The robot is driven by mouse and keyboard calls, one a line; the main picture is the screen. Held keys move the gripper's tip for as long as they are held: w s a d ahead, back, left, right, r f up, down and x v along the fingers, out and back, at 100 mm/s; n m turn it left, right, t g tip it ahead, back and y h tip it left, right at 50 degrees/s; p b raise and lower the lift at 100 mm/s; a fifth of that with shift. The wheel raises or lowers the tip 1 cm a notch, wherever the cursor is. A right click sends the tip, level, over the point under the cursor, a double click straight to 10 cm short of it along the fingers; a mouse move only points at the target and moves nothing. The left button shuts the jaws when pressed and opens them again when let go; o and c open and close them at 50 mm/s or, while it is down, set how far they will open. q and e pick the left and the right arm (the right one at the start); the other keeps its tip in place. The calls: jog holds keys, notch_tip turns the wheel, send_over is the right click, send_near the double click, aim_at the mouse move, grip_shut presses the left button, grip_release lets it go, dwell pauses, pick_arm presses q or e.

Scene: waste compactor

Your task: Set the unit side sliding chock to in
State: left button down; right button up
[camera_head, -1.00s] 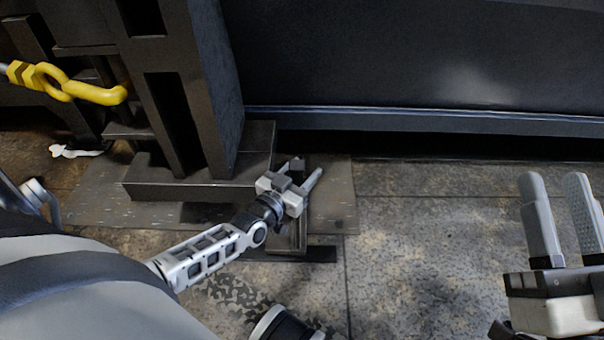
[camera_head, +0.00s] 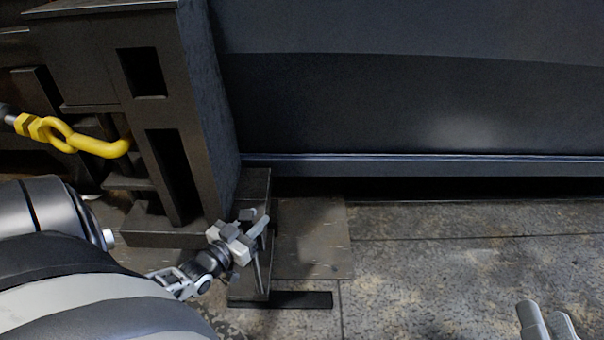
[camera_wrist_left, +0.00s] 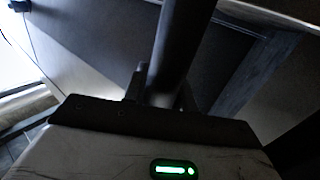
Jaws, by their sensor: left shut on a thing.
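The unit side sliding chock (camera_head: 249,292) is a dark metal block low on the floor, close against the right side of the dark upright frame. A thin upright bar shows on it. My left gripper (camera_head: 257,226) is over the chock and shut on its bar; the fingers hide part of the grip. In the left wrist view a dark round bar (camera_wrist_left: 180,45) rises from between the jaws, whose tips are hard to see. My right gripper (camera_head: 546,322) is at the bottom right corner; only its fingertips show, apart and empty, away from the chock.
The dark upright frame (camera_head: 165,120) stands left of the chock. A yellow hook (camera_head: 95,146) hangs at its left. A large dark container wall (camera_head: 400,95) fills the back. A flat dark strip (camera_head: 303,300) lies right of the chock. The floor (camera_head: 430,265) at right is clear.

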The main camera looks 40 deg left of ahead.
pick_arm(q)
jog(key=shift+s+a+f, duration=0.1)
jog(key=shift+s+a, duration=0.75)
jog(key=shift+a, duration=0.15)
pick_arm(e)
jog(key=shift+a+f, duration=0.1)
pick_arm(q)
jog(key=c, duration=1.1)
grip_release()
jog(key=shift+c, duration=0.2)
jog(key=shift+d, duration=0.15)
pick_arm(e)
jog(key=shift+a, duration=0.1)
pick_arm(q)
jog(key=shift+s+d, duration=0.1)
jog(key=shift+s, duration=0.1)
jog(key=s+d+p, duration=0.1)
jog(key=s+p, duration=0.3)
jog(key=s, duration=1.1)
jog(key=shift+s+d, duration=0.2)
jog(key=shift+d, duration=0.2)
pick_arm(e)
jog(key=shift+s+d+f+g+h, duration=0.15)
jog(key=shift+s+f+g+h, duration=0.15)
jog(key=shift+f+g, duration=0.25)
jog(key=shift+s+d+f+g+h, duration=0.1)
jog(key=shift+s+f+g+h, duration=0.1)
jog(key=shift+f+g+h, duration=0.35)
